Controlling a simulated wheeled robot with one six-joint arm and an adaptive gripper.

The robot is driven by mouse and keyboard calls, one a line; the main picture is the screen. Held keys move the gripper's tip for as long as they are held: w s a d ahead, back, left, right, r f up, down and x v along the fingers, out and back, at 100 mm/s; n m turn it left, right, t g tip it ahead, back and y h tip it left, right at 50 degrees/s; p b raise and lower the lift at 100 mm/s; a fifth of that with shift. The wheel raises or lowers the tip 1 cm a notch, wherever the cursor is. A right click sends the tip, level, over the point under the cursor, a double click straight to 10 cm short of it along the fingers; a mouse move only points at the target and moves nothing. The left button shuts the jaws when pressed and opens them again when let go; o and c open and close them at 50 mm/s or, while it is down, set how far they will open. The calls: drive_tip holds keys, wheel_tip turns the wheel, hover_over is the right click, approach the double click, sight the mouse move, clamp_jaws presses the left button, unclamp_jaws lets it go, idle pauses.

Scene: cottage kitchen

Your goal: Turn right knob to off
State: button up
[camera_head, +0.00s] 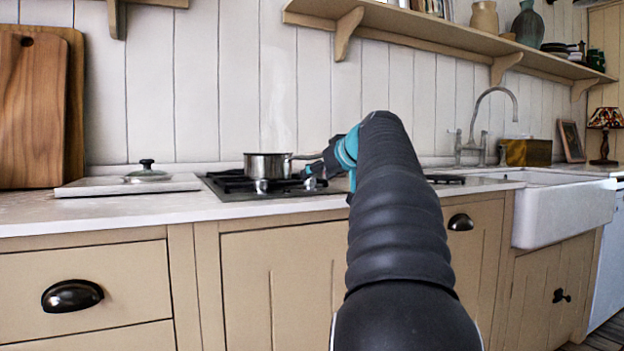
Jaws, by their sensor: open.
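The hob (235,190) is set in the pale worktop, left of centre. Two silver knobs show at its front edge: the left knob (261,186) is in clear view, and the right knob (310,184) is small and close to my gripper. My gripper (308,172) is open, at the end of my arm, pointing left over the right side of the hob by the right knob. My wrist and the small scale hide the fingertips in part. I cannot tell whether they touch the knob. The knob's turn angle is too small to read.
A steel saucepan (266,166) stands on the hob, its handle reaching right toward my gripper. A glass lid (148,174) lies on a white board (85,188) to the left. Wooden boards (32,110) lean on the wall. A white sink (565,210) is at right.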

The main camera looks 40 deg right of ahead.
sight(310, 184)
drive_tip(key=shift+x, duration=1.75)
clamp_jaws()
